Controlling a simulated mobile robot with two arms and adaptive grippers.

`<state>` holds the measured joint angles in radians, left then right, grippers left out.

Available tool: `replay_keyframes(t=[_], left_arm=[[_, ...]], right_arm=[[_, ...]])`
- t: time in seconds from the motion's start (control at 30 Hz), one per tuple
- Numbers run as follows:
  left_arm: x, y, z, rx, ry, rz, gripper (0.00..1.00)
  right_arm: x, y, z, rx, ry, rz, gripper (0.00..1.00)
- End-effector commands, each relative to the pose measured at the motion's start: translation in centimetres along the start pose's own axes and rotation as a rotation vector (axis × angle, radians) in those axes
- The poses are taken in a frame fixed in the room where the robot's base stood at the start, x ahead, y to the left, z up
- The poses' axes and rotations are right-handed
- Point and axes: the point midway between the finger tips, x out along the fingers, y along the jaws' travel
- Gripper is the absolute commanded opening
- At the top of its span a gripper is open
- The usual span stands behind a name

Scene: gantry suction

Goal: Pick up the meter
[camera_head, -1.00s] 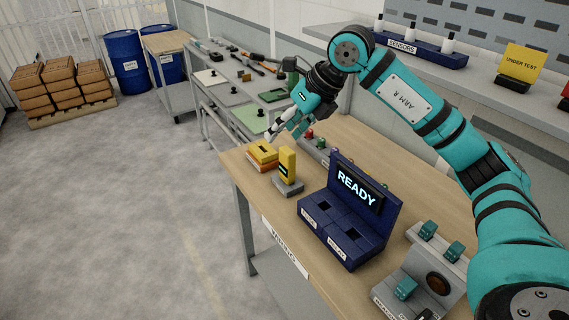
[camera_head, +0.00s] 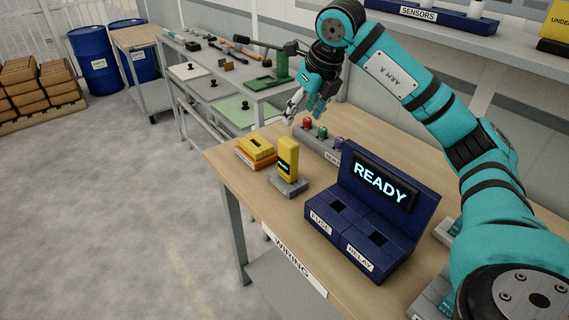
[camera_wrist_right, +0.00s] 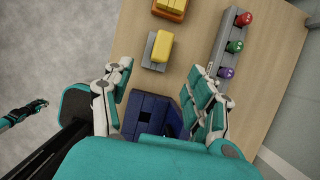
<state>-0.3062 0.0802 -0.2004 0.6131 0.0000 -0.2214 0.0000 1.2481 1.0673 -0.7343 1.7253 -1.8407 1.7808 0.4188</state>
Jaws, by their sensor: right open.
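The meter (camera_head: 287,158) is a yellow upright block with a dark screen, standing on a grey base (camera_head: 288,185) on the wooden bench. In the right wrist view the meter (camera_wrist_right: 161,46) shows beyond the fingers, near the top centre. My right gripper (camera_head: 302,112) is open and empty, above the back of the bench, behind and above the meter. In the right wrist view its two fingers (camera_wrist_right: 160,95) are spread wide with a gap between them. My left gripper (camera_wrist_right: 27,112) seems to show small at the left edge of the right wrist view; its jaws are unclear.
A yellow and orange device (camera_head: 256,150) lies left of the meter. A dark blue READY console (camera_head: 364,215) stands to its right. A grey strip with coloured knobs (camera_head: 318,142) lies behind. The bench's front edge is close to the meter's base.

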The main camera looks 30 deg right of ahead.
Motion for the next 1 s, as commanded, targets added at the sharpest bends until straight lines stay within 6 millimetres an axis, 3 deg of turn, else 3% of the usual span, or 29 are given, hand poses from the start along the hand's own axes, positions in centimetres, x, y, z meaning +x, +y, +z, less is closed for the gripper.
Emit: replay_keyframes(t=[0.4,0.77,1.0], left_arm=[[-2.1,-0.1,-1.1,0.001,0.015,-0.001,0.0],[-3.2,-0.1,-1.2,0.0,0.016,-0.001,0.0],[-4.7,-0.2,-1.3,0.0,0.016,-0.001,0.0]], right_arm=[[8.6,0.0,-0.1,0.0,0.006,0.0,0.58],[11.8,-0.1,-0.1,-0.001,0.005,0.0,0.58],[15.3,-0.4,-0.3,0.0,0.004,0.002,0.58]])
